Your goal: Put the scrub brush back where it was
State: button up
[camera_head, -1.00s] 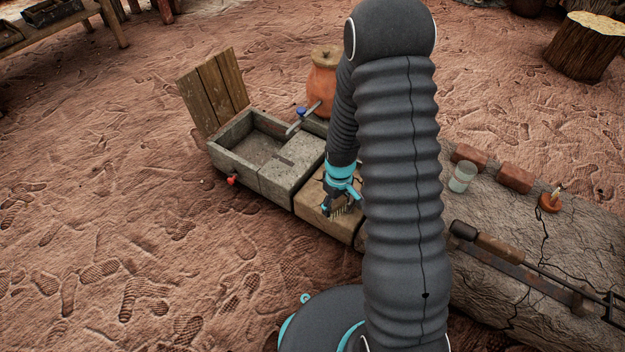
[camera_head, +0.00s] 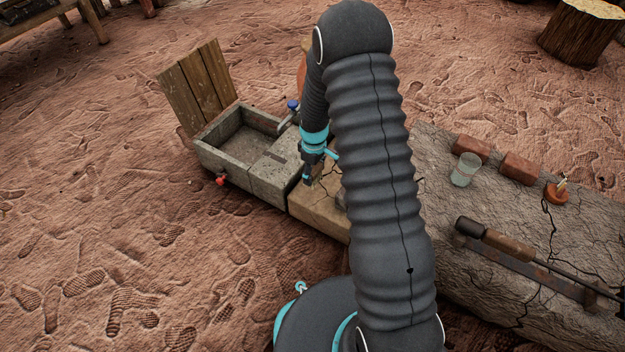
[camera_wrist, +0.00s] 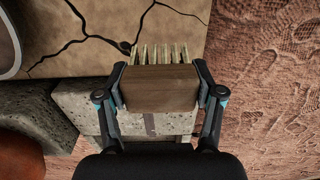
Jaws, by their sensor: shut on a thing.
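The scrub brush (camera_wrist: 160,88) has a brown wooden block and pale bristles. In the wrist view my gripper (camera_wrist: 160,92) is shut on the block, with one finger at each end. The bristles point toward the top of that view, over a cracked tan slab (camera_wrist: 100,35). In the head view my gripper (camera_head: 311,172) hangs over the left part of the cracked tan slab (camera_head: 318,210), near the stone sink. The brush is mostly hidden there by my arm. I cannot tell whether the bristles touch the slab.
A grey stone basin (camera_head: 215,175) with a blue-handled tap (camera_head: 292,106) and a red knob (camera_head: 221,181) stands left of the slab. A wooden board (camera_head: 197,88) rises behind it.

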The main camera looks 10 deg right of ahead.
jog(key=shift+w+f, duration=0.3)
jog(key=shift+f, duration=0.05)
jog(key=shift+f+b, duration=0.4)
jog(key=shift+f, duration=1.4)
jog(key=shift+f, duration=0.2)
jog(key=o, duration=1.2)
jog(key=shift+r, duration=0.15)
